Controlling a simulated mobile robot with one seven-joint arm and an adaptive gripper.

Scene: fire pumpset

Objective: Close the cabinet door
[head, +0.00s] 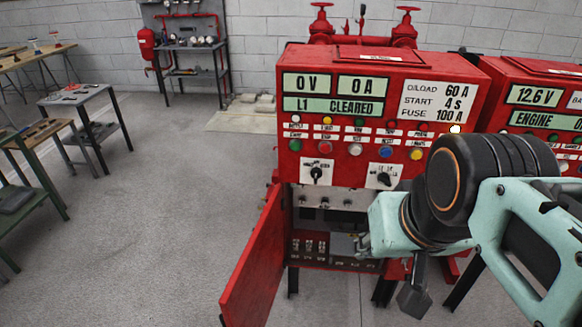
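The red cabinet (335,75) stands in front of me with its control panel facing me. Its red door (256,262) stands wide open, swung out toward me at the lower left of the cabinet. The open compartment (325,243) shows switches and a row of small components inside. My gripper (413,292) is at the lower right of the cabinet, to the right of the door and apart from it. Its dark end points downward and is partly hidden by my teal wrist. I cannot tell whether its fingers are open or shut.
A second red cabinet (540,95) stands close on the right. Red pipes and valves (364,30) rise behind. Work tables (85,100) stand at the left, and a shelf rack (190,55) stands by the back wall. The grey floor left of the door is clear.

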